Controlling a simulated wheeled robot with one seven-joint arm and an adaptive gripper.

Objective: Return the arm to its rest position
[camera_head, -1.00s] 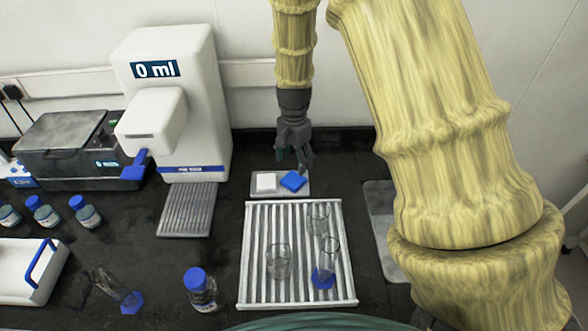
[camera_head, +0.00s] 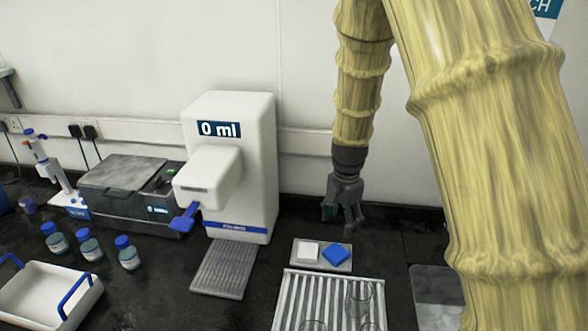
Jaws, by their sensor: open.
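My gripper (camera_head: 341,219) hangs down at the end of my yellow-sleeved arm, right of the dispenser. It is open, with nothing between its fingers. The fingers appear apart from these pieces. My arm covers the right part of the view.
A white dispenser (camera_head: 262,160) reading "0 ml" stands left of my gripper, with a ribbed plate (camera_head: 223,270) before it. A ribbed rack (camera_head: 290,298) with glassware is at the front. Blue-capped bottles (camera_head: 90,245) and a white tray (camera_head: 40,300) are left.

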